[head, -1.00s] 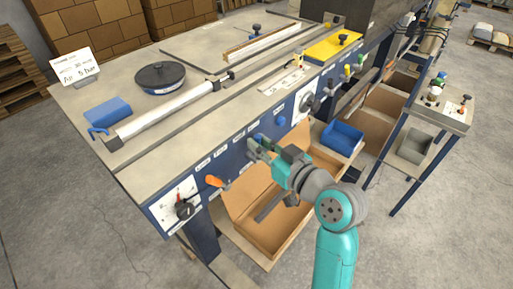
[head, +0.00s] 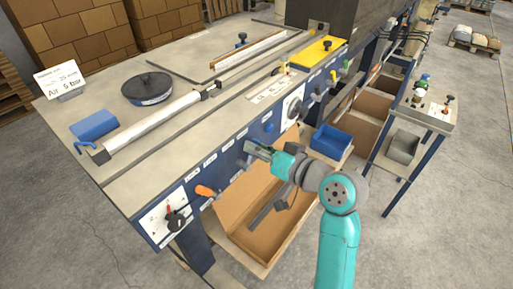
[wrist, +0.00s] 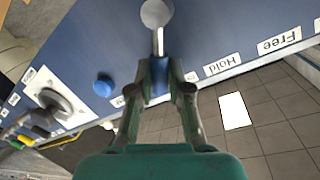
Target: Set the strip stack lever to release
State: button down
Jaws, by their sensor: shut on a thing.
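My gripper (wrist: 159,80) is shut on the blue grip of a lever (wrist: 158,38) in the wrist view. The lever's grey shaft runs from a round pale hub on the blue panel down to between the fingertips. White labels reading "Hold" and "Free" lie to the right of it; another label beside the fingers is partly covered. In the head view my gripper (head: 250,149) is at the front panel of the bench, and the lever is mostly hidden by it. The lever's own name plate cannot be read.
A blue knob (head: 269,127) and a round dial (head: 292,107) are to the right. An open cardboard box (head: 262,232) and a blue bin (head: 331,141) are below the panel.

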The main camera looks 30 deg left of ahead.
jog(key=c, duration=1.1)
grip_release()
jog(key=v, duration=1.2)
